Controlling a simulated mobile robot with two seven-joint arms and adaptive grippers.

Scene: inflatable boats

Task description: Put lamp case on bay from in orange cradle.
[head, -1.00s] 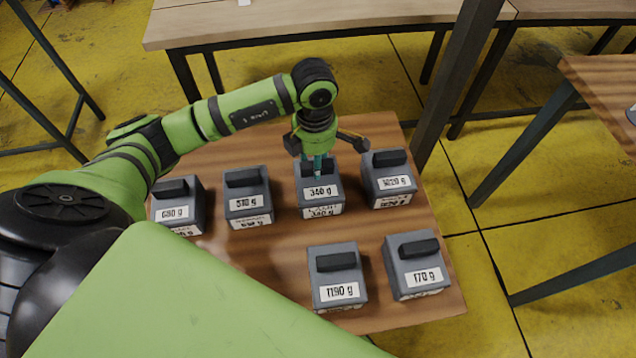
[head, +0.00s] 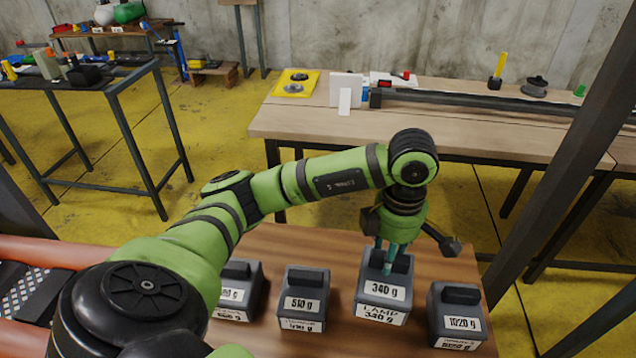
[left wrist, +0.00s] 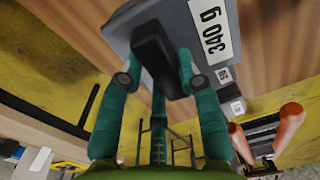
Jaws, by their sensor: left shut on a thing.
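The lamp case (head: 384,294) is a grey box with a black handle and a white label reading LAMP 340 g. My left gripper (head: 388,262) is shut on its handle from above and appears to hold it slightly above the brown table (head: 290,243). In the left wrist view the case (left wrist: 184,22) fills the top, its handle between the fingers (left wrist: 158,72). A dark perforated panel (head: 30,292) lies between two orange-red tubes (head: 50,252) at the left edge; I cannot tell whether this is the orange cradle. I cannot identify the bay. My right gripper is not in view.
Similar grey cases marked 510 g (head: 303,300) and 1020 g (head: 460,312) stand close on either side. A dark post (head: 570,160) rises at the right. A long bench (head: 300,122) behind holds a yellow tray (head: 296,82) and white boxes. A rack (head: 90,85) stands far left.

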